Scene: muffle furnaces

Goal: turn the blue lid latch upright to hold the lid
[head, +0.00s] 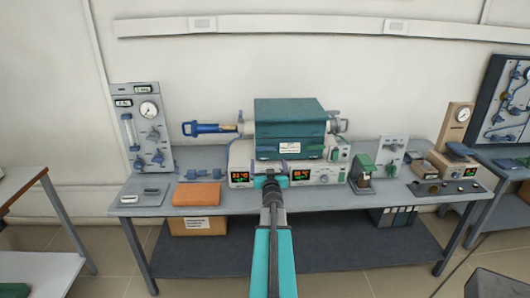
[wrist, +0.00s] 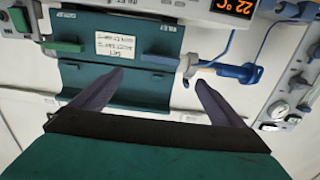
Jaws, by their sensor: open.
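The furnace's teal lid (head: 290,112) is closed over the tube in the head view. A short dark blue-teal bar (wrist: 160,61) lies flat across the lid's front edge. It looks like the lid latch, but I cannot be sure. My gripper (head: 270,181) is in front of the furnace's lower front. In the wrist view its two grey fingers (wrist: 160,80) are spread wide with nothing between them. The bar appears between and beyond the fingertips, apart from them.
A blue-ended rod (head: 208,128) sticks out left of the furnace. An orange block (head: 197,194) lies on the bench's left front. A gauge panel (head: 139,125) stands behind it. A small green-topped device (head: 363,172) stands right.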

